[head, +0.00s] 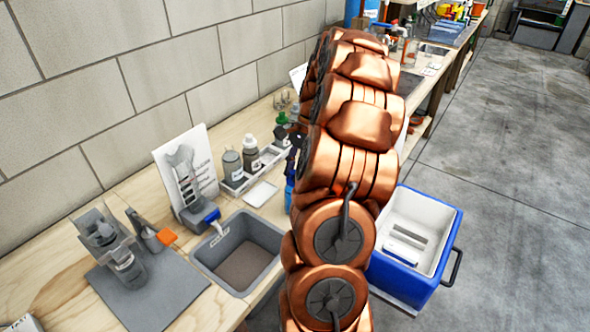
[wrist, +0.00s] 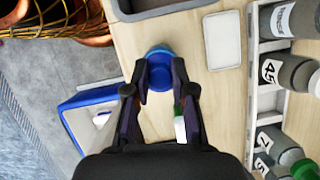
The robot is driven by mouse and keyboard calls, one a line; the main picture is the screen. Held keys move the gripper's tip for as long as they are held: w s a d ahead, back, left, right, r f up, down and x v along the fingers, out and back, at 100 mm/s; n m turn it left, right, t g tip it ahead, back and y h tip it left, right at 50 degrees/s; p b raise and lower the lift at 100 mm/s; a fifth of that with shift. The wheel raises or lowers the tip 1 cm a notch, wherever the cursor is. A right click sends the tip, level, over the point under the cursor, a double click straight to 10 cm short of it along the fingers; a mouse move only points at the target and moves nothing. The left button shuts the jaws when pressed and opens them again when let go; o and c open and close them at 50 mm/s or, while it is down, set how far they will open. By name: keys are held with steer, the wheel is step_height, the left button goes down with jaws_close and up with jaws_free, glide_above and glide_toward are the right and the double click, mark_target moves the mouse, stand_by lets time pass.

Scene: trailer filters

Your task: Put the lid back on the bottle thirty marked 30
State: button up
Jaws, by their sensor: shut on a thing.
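My gripper (wrist: 159,75) is shut on a blue round thing that looks like a lid (wrist: 158,68), held between its fingertips above the wooden bench. In the head view my gripper is mostly hidden by my arm; a blue piece (head: 289,192) shows beside it. In the head view two grey bottles (head: 232,170) stand at the rack. I cannot make out a label reading 30 in either view.
A grey bin (head: 240,252) is sunk in the bench, left of my arm. A white flat tray (head: 261,193) lies by the rack. A blue cooler (head: 445,245) stands open right of my arm. A bottle (head: 127,268) stands on a grey mat (head: 165,300) at the left.

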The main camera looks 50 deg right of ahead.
stand_by(0.3)
steer(key=o, duration=0.8)
steer(key=shift+o, duration=0.3)
steer(key=o, duration=0.4)
steer(key=shift+o, duration=0.2)
steer(key=shift+r, duration=0.15)
steer(key=shift+r+p, duration=0.95)
steer(key=shift+r, duration=2.4)
jaws_close()
